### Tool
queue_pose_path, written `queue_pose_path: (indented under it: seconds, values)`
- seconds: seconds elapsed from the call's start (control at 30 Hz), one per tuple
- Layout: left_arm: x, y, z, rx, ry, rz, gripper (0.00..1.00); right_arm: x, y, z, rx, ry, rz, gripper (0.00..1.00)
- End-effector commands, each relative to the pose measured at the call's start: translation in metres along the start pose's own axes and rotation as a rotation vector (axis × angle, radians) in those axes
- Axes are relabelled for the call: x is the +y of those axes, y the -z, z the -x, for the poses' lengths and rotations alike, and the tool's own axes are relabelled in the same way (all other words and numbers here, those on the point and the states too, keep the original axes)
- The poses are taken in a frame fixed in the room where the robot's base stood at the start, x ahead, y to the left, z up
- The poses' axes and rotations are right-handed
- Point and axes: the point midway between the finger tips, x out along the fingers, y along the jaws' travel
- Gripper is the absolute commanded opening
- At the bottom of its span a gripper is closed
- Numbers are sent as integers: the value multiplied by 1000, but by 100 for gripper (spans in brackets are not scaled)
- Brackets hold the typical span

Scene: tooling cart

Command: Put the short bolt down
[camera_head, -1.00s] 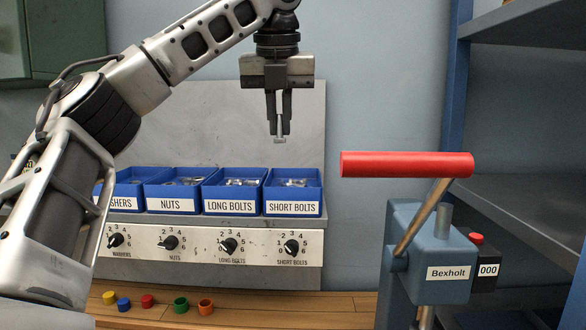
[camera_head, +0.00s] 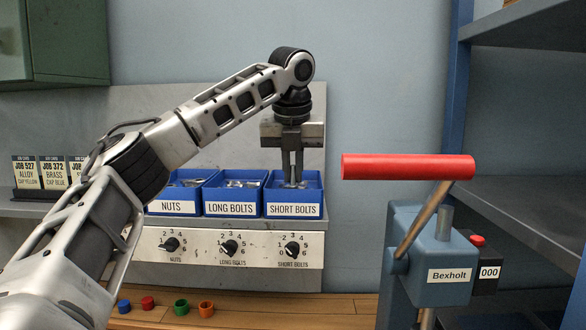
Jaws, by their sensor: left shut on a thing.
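My left gripper (camera_head: 292,181) points straight down into the blue SHORT BOLTS bin (camera_head: 293,210), at the right end of the bin row. Its fingers are shut on a short bolt, which is mostly hidden by the fingers and the bin's front wall. The fingertips are at about the height of the bin's rim. I cannot tell whether the bolt touches the bin's contents. My right gripper is not in view.
The LONG BOLTS bin (camera_head: 232,209) and NUTS bin (camera_head: 172,208) stand to the left. Dials (camera_head: 292,249) sit below. A blue Bexholt press with a red handle (camera_head: 407,167) stands at the right. Job cards (camera_head: 54,173) and coloured caps (camera_head: 181,307) are at the left.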

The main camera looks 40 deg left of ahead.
Motion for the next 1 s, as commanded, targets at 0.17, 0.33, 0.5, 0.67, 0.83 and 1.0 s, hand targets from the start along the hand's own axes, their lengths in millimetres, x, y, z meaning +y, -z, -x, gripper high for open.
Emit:
queue_pose_path:
  seconds: [0.17, 0.33, 0.5, 0.67, 0.83, 1.0]
  values:
    - [0, 1, -2, 0, -1, -1, 0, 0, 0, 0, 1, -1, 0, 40]
    - [0, 2, -7, 0, -1, -1, 0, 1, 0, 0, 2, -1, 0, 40]
    - [0, 4, -11, 0, -1, -1, 0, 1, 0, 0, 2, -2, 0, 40]
    - [0, 4, -11, 0, -1, 0, 26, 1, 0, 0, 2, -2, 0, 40]
    - [0, 4, -11, 0, -1, 0, 31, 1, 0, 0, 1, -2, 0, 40]
    - [0, 3, -9, -1, 0, 0, 31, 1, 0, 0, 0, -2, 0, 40]
